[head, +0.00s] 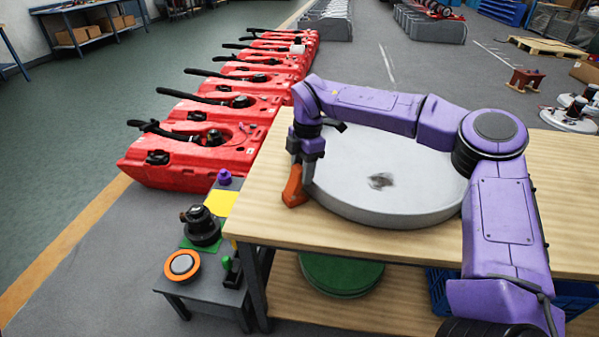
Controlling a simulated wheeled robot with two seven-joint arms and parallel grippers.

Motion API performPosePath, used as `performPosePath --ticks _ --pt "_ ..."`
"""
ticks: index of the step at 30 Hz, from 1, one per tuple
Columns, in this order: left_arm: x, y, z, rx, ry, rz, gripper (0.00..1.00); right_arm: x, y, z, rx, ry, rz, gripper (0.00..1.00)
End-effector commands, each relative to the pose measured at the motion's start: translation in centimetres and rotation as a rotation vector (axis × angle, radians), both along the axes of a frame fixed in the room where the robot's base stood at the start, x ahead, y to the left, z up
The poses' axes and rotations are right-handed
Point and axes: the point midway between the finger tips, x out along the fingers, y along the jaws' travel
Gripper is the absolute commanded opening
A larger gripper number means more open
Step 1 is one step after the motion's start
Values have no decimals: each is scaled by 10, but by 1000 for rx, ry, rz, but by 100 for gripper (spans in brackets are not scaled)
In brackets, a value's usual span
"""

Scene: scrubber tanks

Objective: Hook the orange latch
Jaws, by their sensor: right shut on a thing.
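An orange part (294,188), which looks like the orange latch, is at the left rim of a round grey tub or lid (400,180) on the wooden table (560,200). My right gripper (299,165) is just above the orange part, fingers pointing down, and is shut on it. The fingers hide its upper end. I cannot tell whether the latch is hooked onto anything. My left gripper does not show.
Several red scrubber tanks (180,168) stand in a row on the floor to the left. A small grey side table (210,290) holds a black motor part (201,226), an orange-rimmed disc (182,265) and a purple knob (224,177). Green discs (341,275) lie on the lower shelf.

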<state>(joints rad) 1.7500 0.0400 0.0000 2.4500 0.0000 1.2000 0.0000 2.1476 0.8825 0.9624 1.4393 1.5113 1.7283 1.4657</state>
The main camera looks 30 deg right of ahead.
Motion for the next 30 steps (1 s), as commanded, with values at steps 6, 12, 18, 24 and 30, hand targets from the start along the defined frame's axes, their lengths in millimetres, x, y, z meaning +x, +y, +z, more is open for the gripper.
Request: performPosePath --ticks 6,12,18,24,30 --pt "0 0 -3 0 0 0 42 1 -2 0 34 -4 -1 0" --pt "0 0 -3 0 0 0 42 1 -3 0 39 -4 -1 0" --pt "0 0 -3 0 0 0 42 1 -3 0 39 -4 -1 0" --pt "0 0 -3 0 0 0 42 0 -2 0 38 -2 -1 66" --pt "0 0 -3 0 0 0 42 1 -3 3 37 -2 -1 66"
